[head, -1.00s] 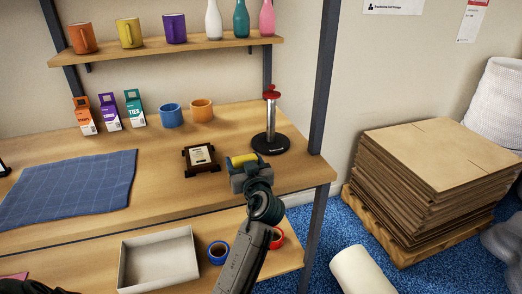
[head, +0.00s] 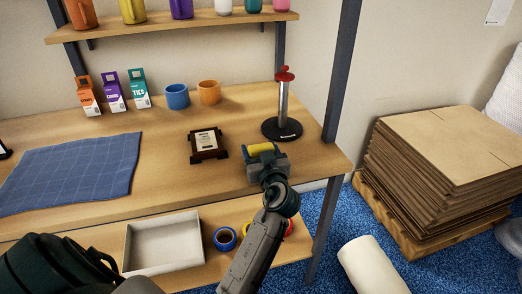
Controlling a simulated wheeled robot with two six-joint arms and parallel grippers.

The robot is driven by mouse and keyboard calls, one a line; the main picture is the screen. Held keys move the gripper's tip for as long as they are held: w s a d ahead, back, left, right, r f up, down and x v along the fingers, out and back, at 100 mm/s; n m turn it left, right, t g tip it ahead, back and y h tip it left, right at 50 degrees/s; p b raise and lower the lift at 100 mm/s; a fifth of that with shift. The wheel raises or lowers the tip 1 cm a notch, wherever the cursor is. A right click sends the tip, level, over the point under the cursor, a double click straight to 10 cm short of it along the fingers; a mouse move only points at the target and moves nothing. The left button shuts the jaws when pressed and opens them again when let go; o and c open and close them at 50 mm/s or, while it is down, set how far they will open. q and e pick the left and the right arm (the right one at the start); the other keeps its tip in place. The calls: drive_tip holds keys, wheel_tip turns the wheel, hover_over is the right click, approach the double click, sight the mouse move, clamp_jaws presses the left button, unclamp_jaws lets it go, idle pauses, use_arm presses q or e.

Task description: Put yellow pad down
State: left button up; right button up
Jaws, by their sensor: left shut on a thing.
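My left gripper (head: 265,160) is shut on the yellow pad (head: 260,148). The pad shows as a short yellow strip at the far end of the gripper, over the right part of the wooden bench top (head: 160,182). The gripper hides the pad's lower part. I cannot tell whether the pad touches the bench. My right gripper is not in view.
A blue cloth (head: 70,172) lies at left. An empty tray (head: 162,244) and tape rolls (head: 225,238) sit on the lower shelf.

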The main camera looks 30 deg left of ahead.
use_arm(q)
drive_tip(key=o, duration=0.9)
